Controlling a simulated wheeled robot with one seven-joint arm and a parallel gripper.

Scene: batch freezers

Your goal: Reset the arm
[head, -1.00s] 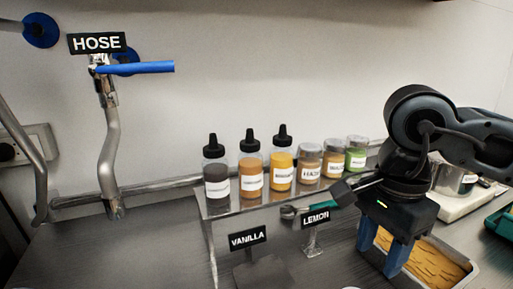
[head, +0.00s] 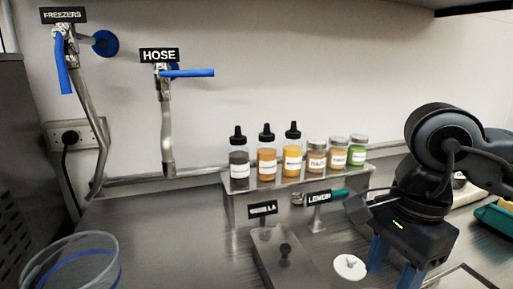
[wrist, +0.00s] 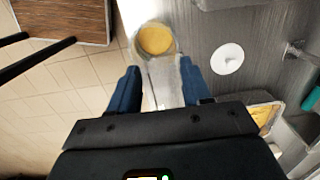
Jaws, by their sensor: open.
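My gripper (head: 392,268) is at the right of the head view, pointing down over the steel counter (head: 190,225). Its two blue fingers are apart. In the wrist view the gripper (wrist: 158,90) also shows its fingers spread with nothing held between them. Beyond the fingertips there, apart from them, is a round container of yellow contents (wrist: 155,39). The lower ends of the fingers are cut off by the head view's bottom edge.
Several bottles and jars (head: 293,155) stand on a raised shelf behind the LEMON sign (head: 319,198). A white disc (head: 349,267) lies near my gripper. A clear tub (head: 75,262) is at lower left. FREEZERS and HOSE valves (head: 187,73) are on the wall. A tiled floor (wrist: 60,95) shows.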

